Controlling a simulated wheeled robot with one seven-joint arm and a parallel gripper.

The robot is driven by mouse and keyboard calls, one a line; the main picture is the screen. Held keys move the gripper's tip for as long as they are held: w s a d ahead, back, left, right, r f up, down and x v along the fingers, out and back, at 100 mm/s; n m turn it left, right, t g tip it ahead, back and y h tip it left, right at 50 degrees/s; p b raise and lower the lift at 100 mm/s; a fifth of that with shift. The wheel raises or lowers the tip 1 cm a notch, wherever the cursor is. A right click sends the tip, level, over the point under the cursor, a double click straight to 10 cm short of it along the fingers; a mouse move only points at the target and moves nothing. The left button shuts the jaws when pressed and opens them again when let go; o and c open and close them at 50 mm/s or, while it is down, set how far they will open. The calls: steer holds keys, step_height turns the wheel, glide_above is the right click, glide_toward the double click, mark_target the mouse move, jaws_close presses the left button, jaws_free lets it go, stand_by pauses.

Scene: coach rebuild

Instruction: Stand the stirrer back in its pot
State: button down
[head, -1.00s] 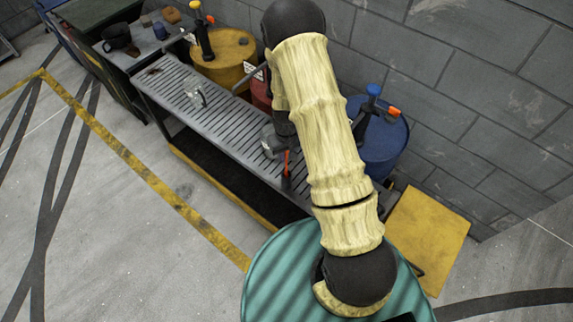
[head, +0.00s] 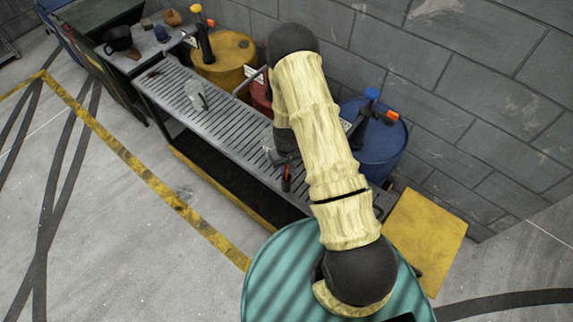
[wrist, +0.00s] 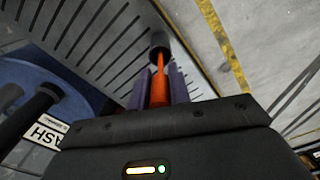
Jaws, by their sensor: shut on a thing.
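My gripper (wrist: 159,88) is shut on an orange stick (wrist: 159,80), which looks like the stirrer's handle. The stick points away from the wrist to a dark round part (wrist: 158,53); I cannot tell whether that is the stirrer's end or a pot's mouth. In the head view the orange piece (head: 287,170) shows below my gripper (head: 277,158), over the near end of the slatted bench (head: 225,122). My arm hides part of this area. A black pot-like vessel (head: 118,38) stands on the side table at the far left; I cannot tell if it is the stirrer's pot.
A yellow board (head: 425,238) lies at right. The bench middle is clear.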

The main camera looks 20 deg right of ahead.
steer(key=shift+f, duration=0.15)
steer(key=c, duration=1.3)
jaws_free()
step_height(320, 180, up, 12)
steer(key=b, duration=0.3)
steer(key=shift+f+b, duration=0.25)
steer(key=shift+b, duration=0.05)
steer(key=shift+r, duration=0.45)
